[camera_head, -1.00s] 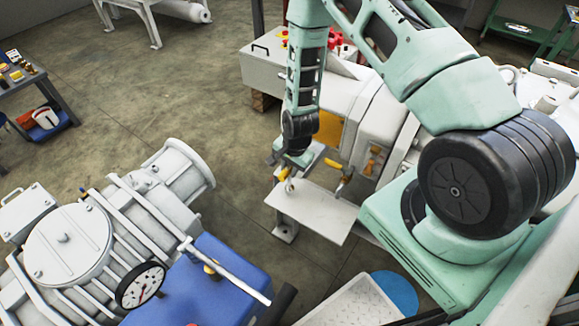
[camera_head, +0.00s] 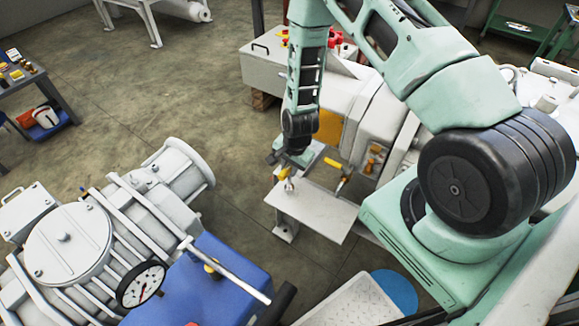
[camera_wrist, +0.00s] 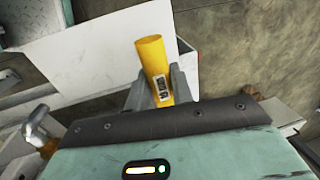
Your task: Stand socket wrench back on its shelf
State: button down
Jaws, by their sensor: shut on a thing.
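My gripper (camera_head: 286,168) is shut on the socket wrench (camera_head: 289,185), whose metal end points down over the white shelf (camera_head: 318,212). In the wrist view, the wrench's yellow handle (camera_wrist: 152,55) with a small label stands between the fingers (camera_wrist: 160,88). The wrench looks roughly upright, near the shelf's left back corner. I cannot tell whether its lower end touches the shelf. The shelf also shows in the wrist view (camera_wrist: 90,65). The lower part of the wrench is hidden there.
Another yellow-handled tool (camera_head: 343,181) is just right of the wrench, by the grey machine (camera_head: 375,120). A metal-headed tool (camera_wrist: 40,122) shows at left in the wrist view. A pump with a gauge (camera_head: 140,284) stands at left. The shelf's front is bare.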

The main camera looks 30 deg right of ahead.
jog(key=shift+f, duration=0.15)
jog(key=shift+f+b, duration=0.4)
jog(key=shift+f, duration=0.3)
dwell(0.6)
jog(key=shift+c, duration=1.6)
grip_release()
jog(key=shift+r, duration=0.35)
jog(key=shift+r+p, duration=0.65)
jog(key=shift+r, duration=0.05)
